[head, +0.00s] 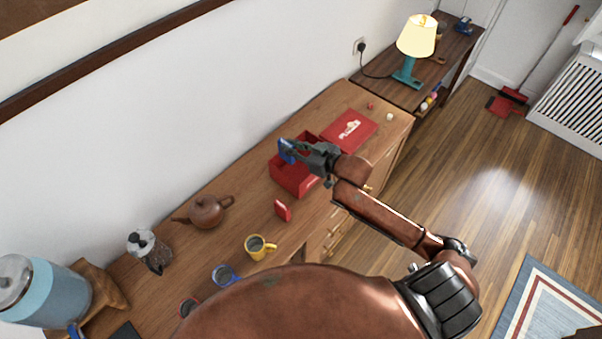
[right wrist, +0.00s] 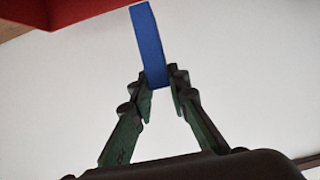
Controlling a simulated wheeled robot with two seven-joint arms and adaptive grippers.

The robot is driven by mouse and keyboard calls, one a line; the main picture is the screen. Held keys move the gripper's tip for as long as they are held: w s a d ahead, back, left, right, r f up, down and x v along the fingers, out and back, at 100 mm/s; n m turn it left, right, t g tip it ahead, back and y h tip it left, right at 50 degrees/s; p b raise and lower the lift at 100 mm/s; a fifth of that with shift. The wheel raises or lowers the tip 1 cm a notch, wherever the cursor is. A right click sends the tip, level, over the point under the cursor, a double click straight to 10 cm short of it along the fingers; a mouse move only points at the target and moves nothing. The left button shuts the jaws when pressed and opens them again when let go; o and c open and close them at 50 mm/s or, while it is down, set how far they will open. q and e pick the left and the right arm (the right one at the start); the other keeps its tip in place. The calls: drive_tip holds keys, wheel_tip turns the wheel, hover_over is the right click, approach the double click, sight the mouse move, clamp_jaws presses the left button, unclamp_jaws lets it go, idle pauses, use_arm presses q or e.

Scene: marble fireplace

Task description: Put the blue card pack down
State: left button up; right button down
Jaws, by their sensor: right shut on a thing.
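The blue card pack (right wrist: 147,40) is held between the fingertips of my right gripper (right wrist: 161,82) in the right wrist view. In the head view the blue card pack (head: 286,151) sticks out past the fingers of my right gripper (head: 298,149), over the far left part of an open red box (head: 296,186). The gripper hides part of the box's inside, and I cannot tell how high the pack is above it. A red card pack (head: 283,210) stands on the wooden cabinet top just in front of the box. My left gripper is not in view.
A red lid (head: 349,131) with white print lies right of the box. A brown teapot (head: 207,210), a yellow mug (head: 258,247), a blue mug (head: 224,275) and a moka pot (head: 148,250) stand to the left. Small red and white pieces lie near the lid.

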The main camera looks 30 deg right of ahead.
drive_tip(key=w+d+r, duration=0.2)
drive_tip(key=w, duration=0.1)
drive_tip(key=f, duration=0.5)
drive_tip(key=f+b, duration=0.1)
drive_tip(key=f, duration=0.5)
drive_tip(key=f+b, duration=0.1)
drive_tip(key=f, duration=0.5)
drive_tip(key=shift+w+a+f, duration=0.15)
drive_tip(key=shift+w, duration=0.1)
drive_tip(key=c, duration=2.3)
unclamp_jaws()
drive_tip(key=shift+f, duration=0.15)
drive_tip(key=o, duration=0.5)
drive_tip(key=shift+c, duration=0.2)
